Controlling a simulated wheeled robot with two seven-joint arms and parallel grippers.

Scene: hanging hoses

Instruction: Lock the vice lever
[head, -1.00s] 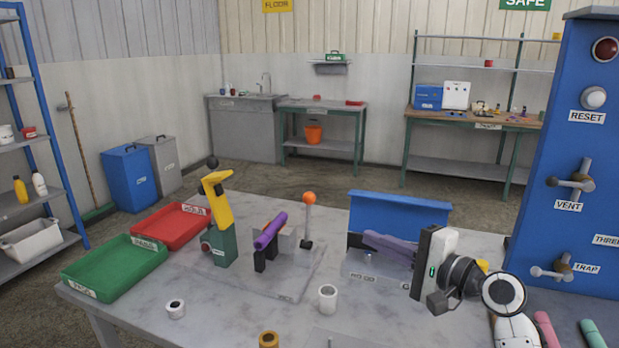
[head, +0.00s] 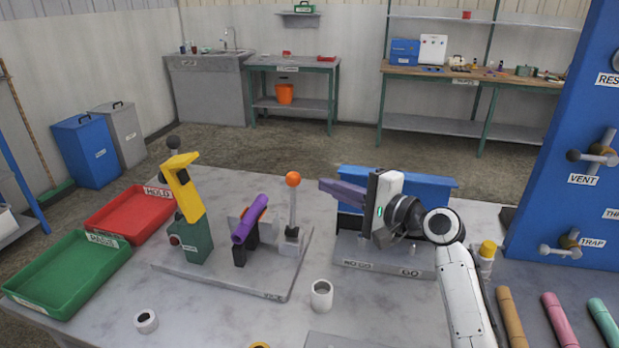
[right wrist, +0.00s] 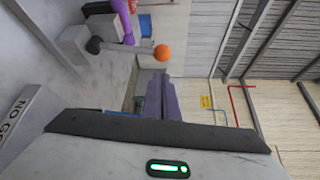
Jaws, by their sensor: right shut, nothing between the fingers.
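The vice (head: 265,280) is a grey base plate marked VICE on the table, with a purple hose piece (head: 250,219) lying tilted across its dark supports. Its lever (head: 292,207) stands upright at the plate's right side, topped by an orange ball (head: 293,179). The ball also shows in the right wrist view (right wrist: 162,52), beyond the fingertips. My right gripper (head: 323,187) has purple-grey fingers, shut and empty. It points left toward the lever, with a gap between in the head view. Its fingers also show in the right wrist view (right wrist: 165,98). My left gripper is out of view.
A yellow-and-green press (head: 190,215) stands on the plate's left. Red (head: 130,218) and green (head: 68,275) trays lie further left. A blue-backed GO/NO GO gauge (head: 400,258) is under my right gripper. A white ring (head: 321,296) stands in front of the plate.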

